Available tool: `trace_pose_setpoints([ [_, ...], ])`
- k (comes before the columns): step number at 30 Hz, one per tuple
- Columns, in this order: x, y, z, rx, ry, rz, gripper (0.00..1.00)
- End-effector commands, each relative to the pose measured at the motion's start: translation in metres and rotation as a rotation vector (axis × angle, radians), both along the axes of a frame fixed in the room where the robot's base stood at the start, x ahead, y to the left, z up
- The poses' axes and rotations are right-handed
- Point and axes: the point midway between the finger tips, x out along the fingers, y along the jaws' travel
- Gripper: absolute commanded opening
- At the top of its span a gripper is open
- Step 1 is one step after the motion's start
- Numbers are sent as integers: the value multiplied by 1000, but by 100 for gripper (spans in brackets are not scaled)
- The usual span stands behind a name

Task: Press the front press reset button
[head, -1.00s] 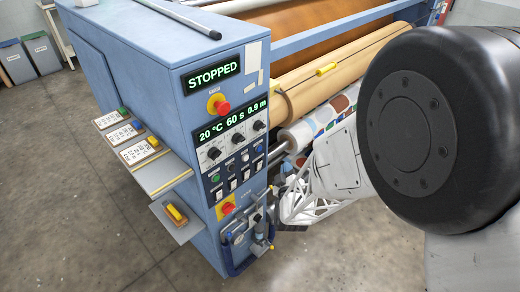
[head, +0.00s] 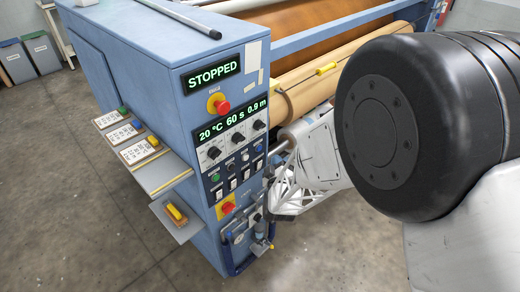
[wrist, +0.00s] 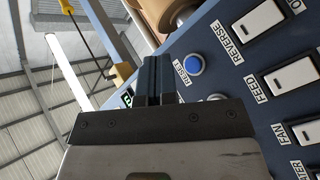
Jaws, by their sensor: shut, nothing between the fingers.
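The press reset button is a round blue button (wrist: 192,65) in a pale ring, with a RESET label beside it, in the wrist view. In the head view a small blue button (head: 245,156) shows on the front panel of the blue press (head: 150,70). My gripper (wrist: 152,60) is shut and empty. Its dark fingers lie just left of the button in the wrist view and do not cover it. I cannot tell their distance from the panel. In the head view the fingertips are not clear, and my wrist is right of the panel.
Rocker switches (wrist: 258,20) labelled REVERSE, FEED and FAN line the panel near the button. The display (head: 212,76) reads STOPPED. Rollers (head: 345,78) lie behind my arm. Shelves (head: 165,172) jut out left.

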Motion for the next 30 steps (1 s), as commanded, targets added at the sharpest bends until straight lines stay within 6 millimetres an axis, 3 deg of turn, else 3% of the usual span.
trace_pose_setpoints([
  [12,25,25,0,1,0,0,0],
  [30,29,29,0,0,-1,-1,0],
])
